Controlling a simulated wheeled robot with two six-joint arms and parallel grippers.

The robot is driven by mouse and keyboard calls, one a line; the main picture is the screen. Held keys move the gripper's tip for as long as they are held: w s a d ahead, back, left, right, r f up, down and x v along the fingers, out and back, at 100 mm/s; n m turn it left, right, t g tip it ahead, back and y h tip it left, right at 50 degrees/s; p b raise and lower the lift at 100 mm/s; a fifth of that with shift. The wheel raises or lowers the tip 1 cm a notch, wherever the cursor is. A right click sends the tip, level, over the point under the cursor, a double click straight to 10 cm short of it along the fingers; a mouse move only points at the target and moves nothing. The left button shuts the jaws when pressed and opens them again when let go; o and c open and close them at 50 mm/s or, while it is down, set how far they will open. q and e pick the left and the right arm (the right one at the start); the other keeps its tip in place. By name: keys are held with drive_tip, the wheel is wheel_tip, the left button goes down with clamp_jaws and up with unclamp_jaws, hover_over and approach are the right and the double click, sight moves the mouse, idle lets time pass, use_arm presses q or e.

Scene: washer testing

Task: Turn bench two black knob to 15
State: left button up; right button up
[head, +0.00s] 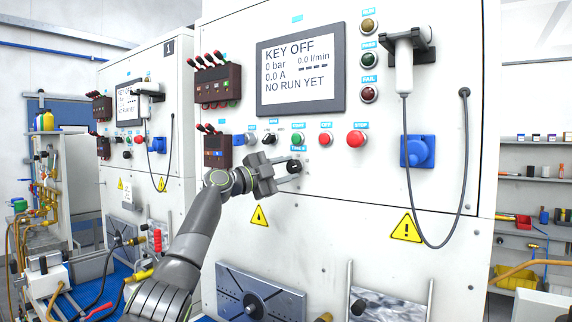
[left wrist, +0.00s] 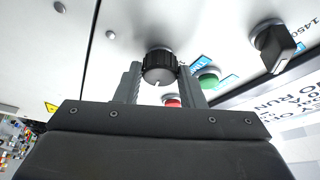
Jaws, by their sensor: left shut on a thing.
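The black knob (head: 295,166) is on the white front panel of the near bench, below the row of buttons. My left gripper (head: 288,172) reaches it from the lower left and partly hides it. In the left wrist view the ribbed round knob (left wrist: 159,68) sits between the two fingers of the left gripper (left wrist: 160,80), which is shut on it. A small white mark shows at the knob's edge. I cannot read a scale around it. My right gripper is not in view.
Close by are a green button (head: 297,139), a red button (head: 326,138), another red button (head: 356,139) and a black selector (head: 270,138). The screen (head: 301,69) reads KEY OFF, 0 bar, NO RUN YET. A hanging cable (head: 466,160) and blue socket (head: 418,151) are to the right.

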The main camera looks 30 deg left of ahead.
use_arm(q)
drive_tip(key=m+g+p, duration=0.1)
drive_tip(key=m+p, duration=0.1)
drive_tip(key=r+m+g+p, duration=0.1)
drive_tip(key=m+p, duration=0.1)
drive_tip(key=m, duration=0.1)
drive_tip(key=shift+m+y, duration=0.3)
drive_tip(key=shift+y, duration=0.1)
drive_tip(key=shift+f+m+g+y+p, duration=0.1)
drive_tip(key=shift+m+g+y+p, duration=0.3)
drive_tip(key=shift+m+p, duration=0.85)
drive_tip(key=shift+m, duration=0.25)
drive_tip(key=o, duration=1)
drive_tip(key=shift+a+f, duration=0.1)
